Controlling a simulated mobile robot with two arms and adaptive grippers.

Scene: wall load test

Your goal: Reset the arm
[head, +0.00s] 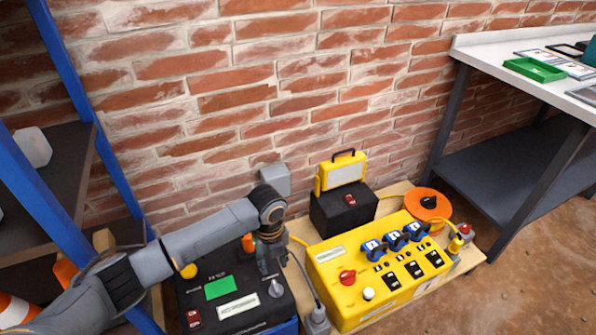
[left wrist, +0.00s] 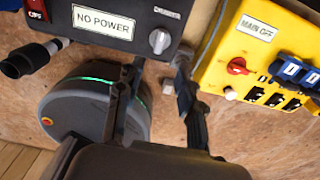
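My left arm comes in from the lower left in the head view, bends at the wrist and points its left gripper (head: 272,266) down over the black test box (head: 239,286). In the left wrist view the two fingers of the left gripper (left wrist: 158,66) stand apart with nothing between them. Their tips lie just below the box's grey knob (left wrist: 160,41), apparently short of it. The black box (left wrist: 112,48) bears a "NO POWER" label, a red switch and, in the head view, a green screen. My right gripper is in neither view.
A yellow power box (head: 377,267) with a red knob, blue plugs and black sockets stands right of the gripper. Behind are a yellow lamp (head: 343,171) and an orange cable reel (head: 428,204). Blue shelving (head: 62,70) is at left, a white workbench (head: 500,50) at right.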

